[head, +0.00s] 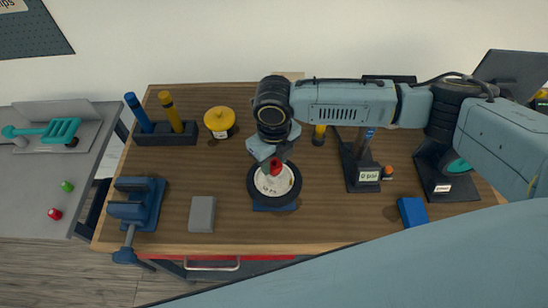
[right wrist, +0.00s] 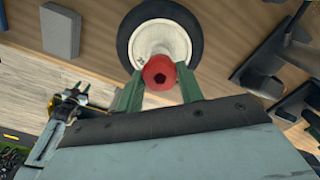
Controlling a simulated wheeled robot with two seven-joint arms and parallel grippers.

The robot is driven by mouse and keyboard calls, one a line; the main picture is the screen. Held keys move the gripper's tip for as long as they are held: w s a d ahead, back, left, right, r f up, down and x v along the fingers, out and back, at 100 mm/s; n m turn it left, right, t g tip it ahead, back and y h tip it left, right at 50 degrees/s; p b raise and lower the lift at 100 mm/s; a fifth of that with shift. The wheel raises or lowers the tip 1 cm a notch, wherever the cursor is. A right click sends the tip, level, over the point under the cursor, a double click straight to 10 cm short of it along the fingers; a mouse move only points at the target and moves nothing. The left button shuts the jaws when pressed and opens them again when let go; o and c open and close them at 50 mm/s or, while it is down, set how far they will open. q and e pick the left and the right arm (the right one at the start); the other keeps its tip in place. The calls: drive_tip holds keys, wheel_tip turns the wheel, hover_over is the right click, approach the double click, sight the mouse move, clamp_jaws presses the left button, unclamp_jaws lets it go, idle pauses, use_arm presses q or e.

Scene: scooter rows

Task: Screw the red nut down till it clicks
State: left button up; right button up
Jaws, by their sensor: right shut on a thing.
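The red nut (head: 275,167) sits over the middle of a small wheel (head: 274,186) with a black tyre and white hub, on the wooden bench. My right gripper (head: 274,160) comes down from above and is shut on the nut. In the right wrist view the red nut (right wrist: 158,73) shows its dark hexagonal hole between the two green fingers (right wrist: 158,90), with the wheel (right wrist: 160,35) behind it. Whether the nut touches the hub is hidden.
A blue vise (head: 137,203) and a grey block (head: 202,214) lie left of the wheel. A yellow-topped pot (head: 219,121) and a rack with blue and yellow handles (head: 165,133) stand behind. Black stands (head: 362,165) and a blue block (head: 412,212) are at right. Bare wood surrounds the wheel.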

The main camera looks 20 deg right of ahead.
drive_tip(key=shift+f+b, duration=0.4)
drive_tip(key=shift+f, duration=0.5)
drive_tip(key=o, duration=1)
drive_tip(key=shift+o, duration=0.2)
wheel_tip(320, 180, up, 14)
drive_tip(key=shift+f+b, duration=0.25)
drive_tip(key=shift+b, duration=0.2)
